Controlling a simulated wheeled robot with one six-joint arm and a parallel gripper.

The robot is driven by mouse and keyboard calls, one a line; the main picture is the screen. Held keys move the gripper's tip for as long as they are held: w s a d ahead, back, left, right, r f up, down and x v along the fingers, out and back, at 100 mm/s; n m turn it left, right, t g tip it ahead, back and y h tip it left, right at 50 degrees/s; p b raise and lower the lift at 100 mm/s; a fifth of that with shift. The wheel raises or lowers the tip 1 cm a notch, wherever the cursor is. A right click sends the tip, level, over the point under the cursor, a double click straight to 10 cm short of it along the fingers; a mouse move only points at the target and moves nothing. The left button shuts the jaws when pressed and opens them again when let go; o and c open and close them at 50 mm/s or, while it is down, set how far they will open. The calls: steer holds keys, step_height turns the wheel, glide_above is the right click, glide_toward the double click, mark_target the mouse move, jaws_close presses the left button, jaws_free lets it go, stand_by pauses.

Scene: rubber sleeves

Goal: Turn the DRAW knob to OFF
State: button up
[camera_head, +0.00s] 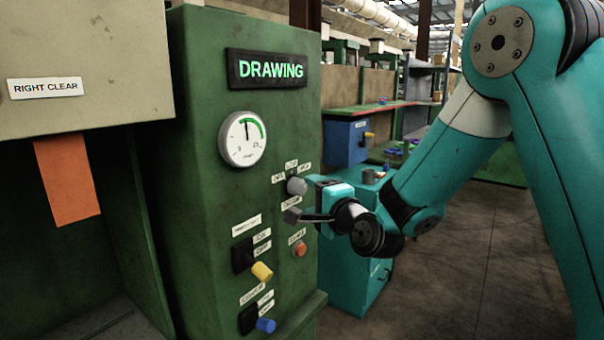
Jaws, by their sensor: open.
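The grey DRAW knob (297,186) is on the front of the green machine cabinet (205,190), right of the gauge. Small labels sit above and around it, too small to read surely. Which label the knob points to is not clear. My gripper (304,198) is open, with its fingers toward the panel at the knob. One finger is by the knob's right side and the other is below it, over the panel. I cannot tell whether either finger touches the knob.
A lit DRAWING sign (266,69) and a round gauge (242,139) are above. An orange button (299,249), a yellow-handled switch (261,271) and a blue-handled switch (265,324) are below. A grey box (85,70) juts out at left. Open floor (480,260) lies right.

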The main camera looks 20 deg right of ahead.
mark_target(302, 189)
steer(key=p+x, duration=0.1)
steer(key=x, duration=0.4)
steer(key=shift+w+p, duration=0.1)
steer(key=shift+p, duration=0.25)
steer(key=c, duration=0.9)
